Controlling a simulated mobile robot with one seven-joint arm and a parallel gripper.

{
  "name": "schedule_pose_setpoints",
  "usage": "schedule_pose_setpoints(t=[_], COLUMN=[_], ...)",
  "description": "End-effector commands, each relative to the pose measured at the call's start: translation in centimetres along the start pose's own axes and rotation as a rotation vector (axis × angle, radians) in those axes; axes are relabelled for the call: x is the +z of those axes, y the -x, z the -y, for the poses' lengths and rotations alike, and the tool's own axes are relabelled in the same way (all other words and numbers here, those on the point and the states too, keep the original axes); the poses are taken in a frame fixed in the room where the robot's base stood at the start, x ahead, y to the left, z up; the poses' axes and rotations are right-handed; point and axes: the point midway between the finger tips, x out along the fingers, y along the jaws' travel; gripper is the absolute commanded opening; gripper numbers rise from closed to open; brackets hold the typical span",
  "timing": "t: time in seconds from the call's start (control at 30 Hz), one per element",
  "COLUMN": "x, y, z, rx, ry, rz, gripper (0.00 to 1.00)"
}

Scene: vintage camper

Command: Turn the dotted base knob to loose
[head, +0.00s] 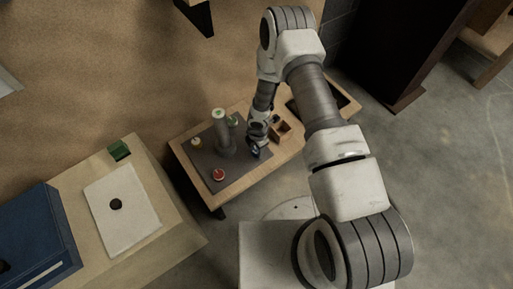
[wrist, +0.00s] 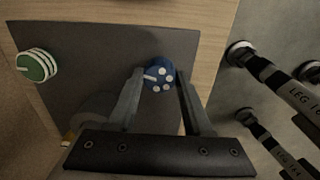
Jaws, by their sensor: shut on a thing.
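The dotted knob (wrist: 158,74) is blue with white dots and a white pointer bar that points left in the wrist view. It sits near the edge of a dark grey plate (wrist: 100,45). My gripper (wrist: 160,82) is shut on it, with one finger on each side. In the head view my gripper (head: 256,148) is low over the right part of the plate and mostly hides the knob. A green knob with white stripes (wrist: 37,66) stands at the left in the wrist view.
The plate lies on a small wooden table (head: 200,191). A grey post (head: 222,132) stands on it, with a red knob (head: 218,174) and a yellow knob (head: 196,142) around it. A small wooden box (head: 282,130) is right of my gripper.

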Motion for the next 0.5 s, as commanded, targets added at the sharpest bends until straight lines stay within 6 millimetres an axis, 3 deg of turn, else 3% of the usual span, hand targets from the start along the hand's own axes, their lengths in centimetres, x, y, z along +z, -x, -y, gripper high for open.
schedule_pose_setpoints(t=[0.5], x=[0.08], y=[-0.02], z=[0.00], rx=[0.000], ry=[0.216], rz=[-0.011], gripper=[0.00])
